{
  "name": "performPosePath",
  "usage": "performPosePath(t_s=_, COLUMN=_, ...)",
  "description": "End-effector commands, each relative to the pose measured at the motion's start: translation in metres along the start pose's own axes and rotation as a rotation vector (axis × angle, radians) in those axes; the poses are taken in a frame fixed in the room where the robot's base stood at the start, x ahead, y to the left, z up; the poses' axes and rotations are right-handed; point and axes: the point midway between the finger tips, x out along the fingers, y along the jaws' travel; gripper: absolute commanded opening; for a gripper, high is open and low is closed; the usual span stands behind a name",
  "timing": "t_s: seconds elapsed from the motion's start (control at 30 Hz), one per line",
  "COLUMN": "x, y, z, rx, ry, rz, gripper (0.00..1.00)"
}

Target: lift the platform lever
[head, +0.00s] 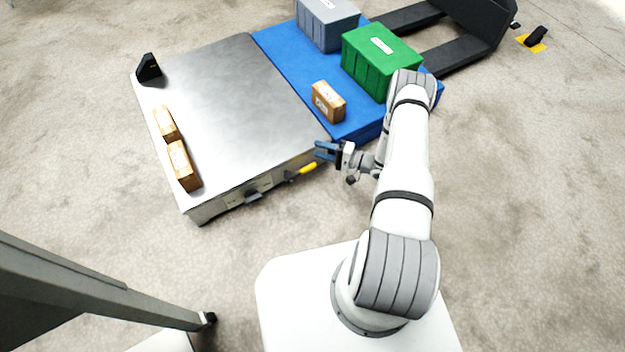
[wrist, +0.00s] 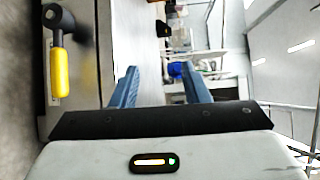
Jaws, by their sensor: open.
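The platform lever (head: 302,171) has a yellow handle and a dark mount. It sticks out from the front side of the metal-topped platform (head: 225,105), near its right corner. In the wrist view the lever (wrist: 60,72) is at the upper left, with the yellow grip pointing down in the picture. My gripper (head: 322,151) is open and empty, just right of and above the lever in the head view. In the wrist view its two blue fingers (wrist: 158,85) are spread apart, and the lever lies outside them to the left.
Two cardboard boxes (head: 183,166) lie along the platform's left edge. A blue platform (head: 285,58) on the right carries a small box (head: 328,102), a green crate (head: 381,62) and a grey crate (head: 327,22). A dark frame (head: 95,290) stands at lower left. Floor before the lever is clear.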

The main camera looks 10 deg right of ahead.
Motion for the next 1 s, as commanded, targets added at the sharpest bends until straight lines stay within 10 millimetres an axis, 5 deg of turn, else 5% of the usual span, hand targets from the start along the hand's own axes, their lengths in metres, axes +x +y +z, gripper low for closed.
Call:
performPosePath(t_s=0.03, x=-0.006, y=0.048, z=0.003, rx=0.003, ry=0.053, rz=-0.013, gripper=0.42)
performPosePath(t_s=0.1, x=-0.014, y=0.085, z=0.005, rx=-0.008, ry=0.121, rz=-0.026, gripper=0.42)
performPosePath(t_s=0.3, x=-0.029, y=0.144, z=0.012, rx=-0.034, ry=0.243, rz=-0.039, gripper=0.42)
performPosePath(t_s=0.47, x=-0.024, y=0.154, z=0.012, rx=-0.043, ry=0.264, rz=-0.040, gripper=0.42)
performPosePath(t_s=1.0, x=0.043, y=0.150, z=-0.005, rx=-0.041, ry=0.263, rz=-0.039, gripper=0.42)
